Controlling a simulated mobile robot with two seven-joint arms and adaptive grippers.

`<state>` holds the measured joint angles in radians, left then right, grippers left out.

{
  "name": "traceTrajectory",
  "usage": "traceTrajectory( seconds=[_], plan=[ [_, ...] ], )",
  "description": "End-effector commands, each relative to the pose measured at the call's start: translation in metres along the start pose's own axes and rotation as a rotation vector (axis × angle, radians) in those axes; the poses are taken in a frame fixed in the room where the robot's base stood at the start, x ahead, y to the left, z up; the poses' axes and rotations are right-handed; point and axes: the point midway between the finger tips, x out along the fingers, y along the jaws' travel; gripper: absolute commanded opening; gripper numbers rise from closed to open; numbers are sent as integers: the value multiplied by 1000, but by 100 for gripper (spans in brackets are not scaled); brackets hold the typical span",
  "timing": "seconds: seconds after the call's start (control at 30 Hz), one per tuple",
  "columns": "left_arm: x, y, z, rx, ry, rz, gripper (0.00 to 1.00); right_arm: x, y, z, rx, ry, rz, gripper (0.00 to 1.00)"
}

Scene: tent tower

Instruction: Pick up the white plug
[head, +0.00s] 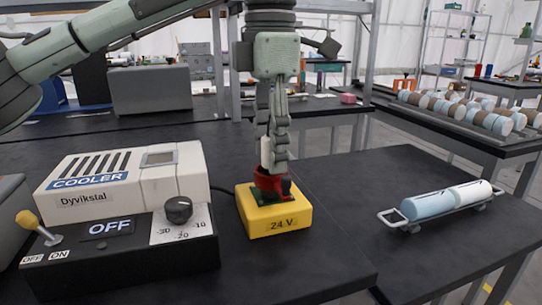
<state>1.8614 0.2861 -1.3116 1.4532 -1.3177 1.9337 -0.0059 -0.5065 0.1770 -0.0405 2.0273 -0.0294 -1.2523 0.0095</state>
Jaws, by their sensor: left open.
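My left gripper (272,168) points straight down over a yellow box (274,222) marked "24 V" on the dark table. Its fingers are open, and their tips are at a red and black piece (268,182) on top of the box. From this angle I cannot tell whether the fingers touch that piece. My right gripper is not in view.
A white cooler unit (125,180) stands left of the box, with a black control panel (125,262) reading "OFF" before it. A blue and white cylinder (427,205) lies on a handled carrier at right. Shelf posts rise behind. The front right tabletop is clear.

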Motion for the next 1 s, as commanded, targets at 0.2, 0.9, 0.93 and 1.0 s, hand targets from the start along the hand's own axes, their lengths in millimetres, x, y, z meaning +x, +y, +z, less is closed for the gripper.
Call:
traceTrajectory(
  seconds=[0.2,0.9,0.93,1.0],
  plan=[
    [3,0,0,0,-1,0,50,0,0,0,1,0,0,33],
    [2,0,0,0,-2,0,0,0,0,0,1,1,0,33],
    [1,0,1,0,-2,0,0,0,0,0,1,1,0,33],
    [-1,0,1,0,-3,1,0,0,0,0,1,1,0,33]
  ],
)
